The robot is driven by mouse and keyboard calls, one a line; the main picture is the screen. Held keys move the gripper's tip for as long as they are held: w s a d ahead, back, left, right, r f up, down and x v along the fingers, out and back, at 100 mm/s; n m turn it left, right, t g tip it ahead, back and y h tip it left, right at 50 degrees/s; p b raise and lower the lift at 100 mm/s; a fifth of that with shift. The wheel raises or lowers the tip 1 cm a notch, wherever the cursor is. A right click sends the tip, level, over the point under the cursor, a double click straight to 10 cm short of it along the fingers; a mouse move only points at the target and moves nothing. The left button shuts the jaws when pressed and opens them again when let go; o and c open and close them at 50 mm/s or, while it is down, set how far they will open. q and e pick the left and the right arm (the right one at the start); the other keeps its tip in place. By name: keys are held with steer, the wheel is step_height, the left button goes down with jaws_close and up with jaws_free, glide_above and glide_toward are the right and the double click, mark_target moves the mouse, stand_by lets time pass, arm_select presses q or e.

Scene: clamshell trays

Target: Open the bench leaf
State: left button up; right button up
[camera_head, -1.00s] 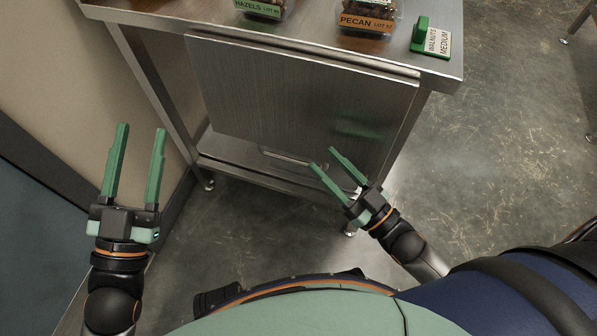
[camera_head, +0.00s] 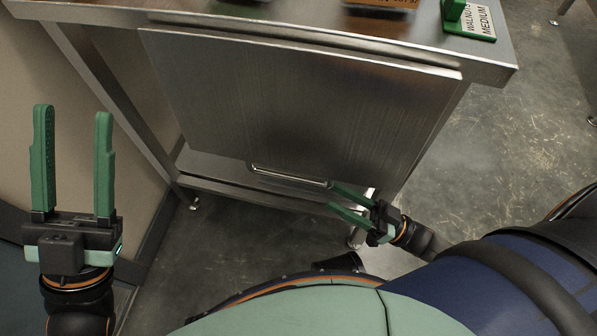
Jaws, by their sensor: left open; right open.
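The bench leaf (camera_head: 300,100) is a flat brushed-steel panel hanging down from the front edge of the steel bench (camera_head: 350,38). A bar handle (camera_head: 290,176) runs along the leaf's lower edge. My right gripper (camera_head: 332,196) is open, its green fingers pointing left, with the upper fingertip close to the right end of the handle. I cannot tell whether it touches. My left gripper (camera_head: 74,110) is open and empty at the far left, fingers pointing up, well away from the leaf.
A green-based label stand (camera_head: 468,22) marked walnuts medium stands on the bench's right corner. Tray bottoms show at the top edge. A lower shelf (camera_head: 215,168) and bench legs lie behind the leaf. A wall is on the left; floor is free on the right.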

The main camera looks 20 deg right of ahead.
mark_target(309, 184)
steer(key=b+x, duration=0.1)
steer(key=x, duration=0.8)
steer(key=shift+w+a, duration=0.15)
steer(key=shift+a, duration=0.1)
steer(key=shift+c, duration=0.2)
jaws_close()
stand_by(0.8)
